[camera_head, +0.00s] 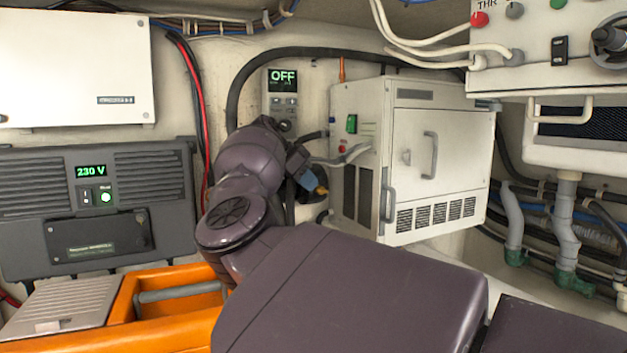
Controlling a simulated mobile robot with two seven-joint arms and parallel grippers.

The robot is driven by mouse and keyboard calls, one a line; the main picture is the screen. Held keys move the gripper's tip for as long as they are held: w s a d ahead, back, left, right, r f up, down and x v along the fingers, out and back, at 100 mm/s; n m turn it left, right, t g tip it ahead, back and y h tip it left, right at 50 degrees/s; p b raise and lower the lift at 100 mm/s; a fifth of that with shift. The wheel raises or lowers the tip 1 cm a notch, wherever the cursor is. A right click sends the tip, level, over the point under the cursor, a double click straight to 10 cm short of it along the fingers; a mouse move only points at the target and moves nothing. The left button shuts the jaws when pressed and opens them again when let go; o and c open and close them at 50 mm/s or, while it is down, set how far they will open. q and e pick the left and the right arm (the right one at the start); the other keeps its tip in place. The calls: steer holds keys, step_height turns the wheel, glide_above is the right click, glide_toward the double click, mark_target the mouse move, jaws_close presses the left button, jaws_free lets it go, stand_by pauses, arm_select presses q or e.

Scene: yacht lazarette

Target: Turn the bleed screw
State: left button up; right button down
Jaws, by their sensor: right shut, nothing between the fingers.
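My right arm comes in from the bottom right and bends toward the back wall. Its gripper (298,160) is small in view beyond the wrist, partly hidden by my own arm, and shut with nothing seen in it. A small blue and yellow part (312,183) shows just below it, beside a dark shape; I cannot tell whether they touch. I cannot make out the bleed screw; the wrist and forearm cover part of that area. My left gripper is not in view.
A white cabinet (455,140) with a handled door stands right of the gripper. A control unit reading OFF (282,82) is above it. A grey 230 V unit (60,175) and an orange crate (125,305) are at left. Black hoses run along the wall.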

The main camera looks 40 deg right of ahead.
steer(key=shift+w+a, duration=0.1)
steer(key=shift+a, duration=0.3)
